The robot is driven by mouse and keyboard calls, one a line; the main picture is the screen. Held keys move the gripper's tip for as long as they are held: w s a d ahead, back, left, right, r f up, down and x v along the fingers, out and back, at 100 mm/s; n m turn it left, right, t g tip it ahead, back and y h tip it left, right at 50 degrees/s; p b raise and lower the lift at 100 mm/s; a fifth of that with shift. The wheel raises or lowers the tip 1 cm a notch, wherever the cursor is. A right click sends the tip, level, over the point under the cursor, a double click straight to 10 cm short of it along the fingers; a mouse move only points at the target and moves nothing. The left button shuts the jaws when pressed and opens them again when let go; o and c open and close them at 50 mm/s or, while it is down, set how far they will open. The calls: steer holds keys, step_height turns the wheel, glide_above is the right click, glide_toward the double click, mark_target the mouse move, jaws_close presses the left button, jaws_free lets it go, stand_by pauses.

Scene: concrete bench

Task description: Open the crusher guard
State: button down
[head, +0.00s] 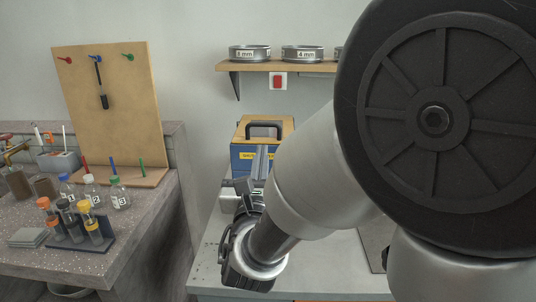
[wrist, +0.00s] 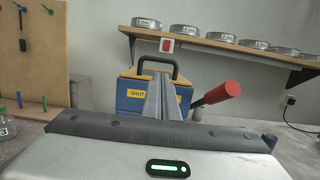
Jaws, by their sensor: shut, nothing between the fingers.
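The crusher (head: 240,165) is a blue box at the back of the bench, and it also shows ahead in the wrist view (wrist: 132,105). Its guard (head: 241,132) is a yellow-tan top with a black arched handle (wrist: 158,58). The guard looks down, and a yellow label (wrist: 136,94) reads "SHUT". A lever with a red grip (wrist: 222,92) sticks out at the crusher's right in the wrist view. My gripper (wrist: 163,80) is shut and empty, in front of the crusher, its tips pictured just below the handle. Whether they touch anything is unclear.
A shelf (wrist: 220,46) with several sieves and a red wall switch (wrist: 167,45) are above the crusher. At left, a side bench holds a pegboard (head: 110,115), bottles and a vial rack (head: 85,245). My arm hides the bench's right part in the head view.

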mark_target(264, 138)
steer(key=w, duration=0.3)
steer(key=w+r, duration=0.1)
steer(key=w, duration=0.2)
steer(key=shift+w+d+r, duration=0.15)
steer(key=shift+w, duration=0.25)
steer(key=shift+r, duration=0.1)
